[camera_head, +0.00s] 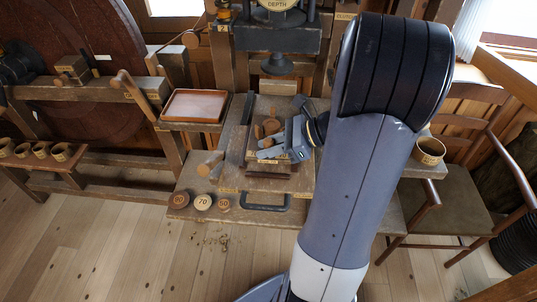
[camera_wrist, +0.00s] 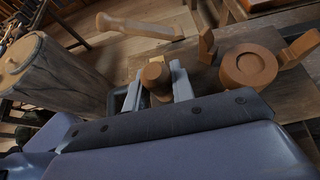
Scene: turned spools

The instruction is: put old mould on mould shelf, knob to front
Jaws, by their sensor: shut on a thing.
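In the wrist view my gripper (camera_wrist: 157,76) is shut on a short turned wooden piece with a round knob (camera_wrist: 156,72), which I take for the old mould; the fingers hide its sides. In the head view my gripper (camera_head: 270,146) lies over the wooden bench below the press, fingers pointing left. The held piece is mostly hidden there. A low board (camera_head: 240,216) at the bench's front, likely the mould shelf, bears round wooden pieces marked 80 (camera_head: 179,200), 70 (camera_head: 203,202) and 60 (camera_head: 224,204).
A ring-shaped wooden piece (camera_wrist: 248,67) sits between upright brackets beside my gripper. A wooden handle (camera_wrist: 135,25) lies beyond the fingertips. A large grey drum-like shape (camera_wrist: 55,75) stands at left. The press (camera_head: 277,40) rises behind; a tray (camera_head: 194,106) stands left; a black handle (camera_head: 265,207) juts forward.

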